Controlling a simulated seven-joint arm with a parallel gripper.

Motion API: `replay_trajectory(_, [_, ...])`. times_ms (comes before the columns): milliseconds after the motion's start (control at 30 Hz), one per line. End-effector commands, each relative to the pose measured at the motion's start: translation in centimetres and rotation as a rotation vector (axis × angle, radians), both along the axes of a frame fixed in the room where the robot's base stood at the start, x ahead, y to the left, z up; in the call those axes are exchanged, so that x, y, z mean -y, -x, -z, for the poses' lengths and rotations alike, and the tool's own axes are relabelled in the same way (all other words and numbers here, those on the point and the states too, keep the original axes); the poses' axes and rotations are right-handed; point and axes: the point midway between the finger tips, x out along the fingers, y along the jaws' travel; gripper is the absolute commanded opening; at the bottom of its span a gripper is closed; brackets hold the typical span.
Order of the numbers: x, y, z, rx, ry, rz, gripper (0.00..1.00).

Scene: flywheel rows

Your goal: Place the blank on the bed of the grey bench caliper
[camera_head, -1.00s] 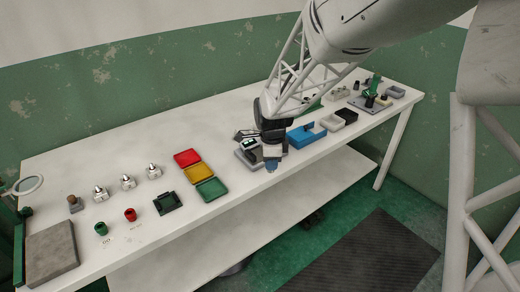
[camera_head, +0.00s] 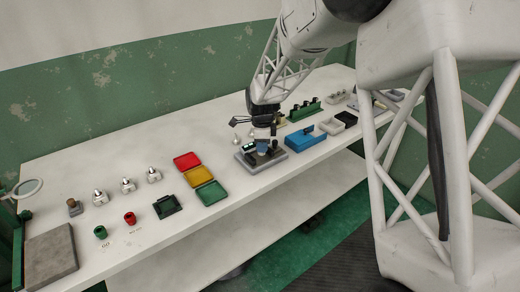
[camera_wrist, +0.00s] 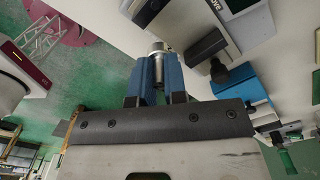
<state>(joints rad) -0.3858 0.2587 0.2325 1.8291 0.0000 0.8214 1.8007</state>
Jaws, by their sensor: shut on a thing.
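The blank (camera_wrist: 158,47) is a small silvery cylinder between the blue fingertips in the wrist view. My gripper (camera_wrist: 160,80) is shut on it. In the head view my gripper (camera_head: 262,149) is over the grey bench caliper (camera_head: 280,157), close above its bed. The caliper has a flat grey base and a small display (camera_head: 249,147). In the wrist view its grey base (camera_wrist: 165,12) and dark jaw parts (camera_wrist: 207,46) lie just beyond the blank. The blank is hidden in the head view. I cannot tell whether it touches the bed.
Red (camera_head: 187,161), yellow and green (camera_head: 211,193) trays lie to the left. Several silvery knobbed pieces (camera_head: 128,184) stand further left. Bare white table lies in front.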

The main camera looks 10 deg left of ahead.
Motion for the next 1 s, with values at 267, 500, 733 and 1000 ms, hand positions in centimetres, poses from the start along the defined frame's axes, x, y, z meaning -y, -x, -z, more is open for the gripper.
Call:
replay_trajectory(267, [-1.0,-2.5,0.2,0.001,0.000,0.000,0.00])
replay_trajectory(500, [-1.1,-2.8,0.3,0.000,0.000,0.000,0.00])
replay_trajectory(733, [-1.1,-2.8,0.4,0.000,0.000,0.000,0.00])
replay_trajectory(1000, [-1.1,-2.8,2.7,-0.001,0.000,0.000,0.00])
